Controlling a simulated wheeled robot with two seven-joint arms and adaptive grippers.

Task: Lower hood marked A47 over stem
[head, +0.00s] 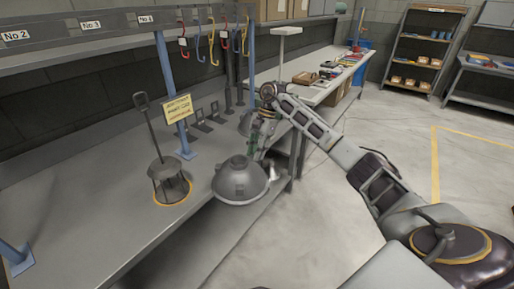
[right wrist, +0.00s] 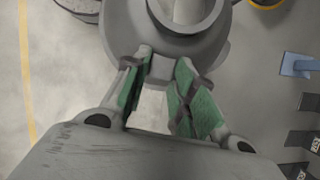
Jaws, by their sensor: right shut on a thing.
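A grey domed hood (head: 240,182) with a raised collar on top is at the bench's front edge in the head view. My right gripper (head: 260,146) is shut on its side, on the far side from the head camera. In the right wrist view the green-padded fingers (right wrist: 160,68) close on a tab of the hood (right wrist: 124,24), whose collar is open on top. No A47 mark can be read. A dark caged stand (head: 167,182) with a thin upright rod and a yellow ring at its foot stands on the bench, left of the hood and apart from it. My left gripper is out of view.
A blue post (head: 166,75) with a yellow sign (head: 178,107) rises behind the stand. A second grey rounded thing (head: 246,122) is partly hidden behind my gripper. Coloured hooks (head: 211,42) hang from the numbered rail. The bench (head: 90,225) is clear at the front left.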

